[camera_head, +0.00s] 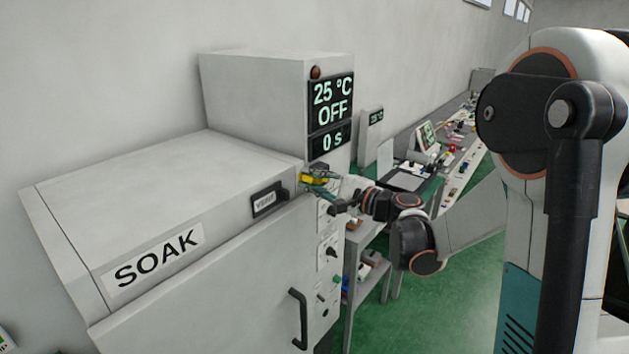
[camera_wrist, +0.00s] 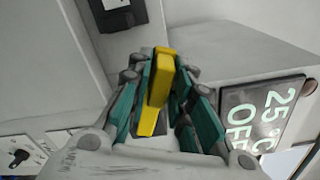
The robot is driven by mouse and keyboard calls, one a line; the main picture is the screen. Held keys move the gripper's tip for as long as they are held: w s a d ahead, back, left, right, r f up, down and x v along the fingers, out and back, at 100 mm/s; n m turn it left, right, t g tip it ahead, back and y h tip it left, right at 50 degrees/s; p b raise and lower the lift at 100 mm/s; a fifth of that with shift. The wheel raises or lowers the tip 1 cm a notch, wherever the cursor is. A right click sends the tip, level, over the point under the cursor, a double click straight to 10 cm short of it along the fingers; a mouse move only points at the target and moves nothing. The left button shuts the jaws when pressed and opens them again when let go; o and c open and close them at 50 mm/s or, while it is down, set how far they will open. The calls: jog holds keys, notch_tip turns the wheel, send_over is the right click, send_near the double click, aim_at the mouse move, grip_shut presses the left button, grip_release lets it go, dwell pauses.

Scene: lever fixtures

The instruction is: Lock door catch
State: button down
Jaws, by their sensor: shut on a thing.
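The yellow door catch (camera_head: 315,180) is on the upper right corner of the large grey SOAK cabinet (camera_head: 75,220), just below the display housing. It also shows in the wrist view as a yellow lever (camera_wrist: 159,82). My gripper (camera_head: 322,190) reaches it from the right. In the wrist view my gripper (camera_wrist: 160,92) has its teal-padded fingers on both sides of the lever, shut on it. The far end of the lever points up between the fingertips. The base of the catch is partly hidden by the fingers.
A black VENT fitting (camera_head: 270,199) is just left of the catch. A black door handle (camera_head: 299,318) and several knobs (camera_head: 328,250) are below. The display (camera_head: 331,104) reads 25 °C, OFF, 0 s. A workbench (camera_head: 455,180) runs behind my arm; green floor (camera_head: 410,315) is open.

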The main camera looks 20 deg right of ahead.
aim_at(306, 207)
notch_tip(306, 207, down, 9)
jog(key=n+b, duration=0.8)
jog(key=n, duration=0.2)
jog(key=shift+r+b, duration=0.1)
jog(key=shift+b, duration=0.3)
jog(key=shift+w+d+f+n+b, duration=0.25)
jog(key=shift+f+n+b, duration=0.2)
jog(key=shift+n, duration=0.3)
jog(key=shift+w+d+f+n+b, duration=0.15)
jog(key=shift+d+f+n+b, duration=0.25)
jog(key=shift+n, duration=0.35)
jog(key=c, duration=1.6)
grip_release()
jog(key=shift+o, duration=0.2)
jog(key=v, duration=1.2)
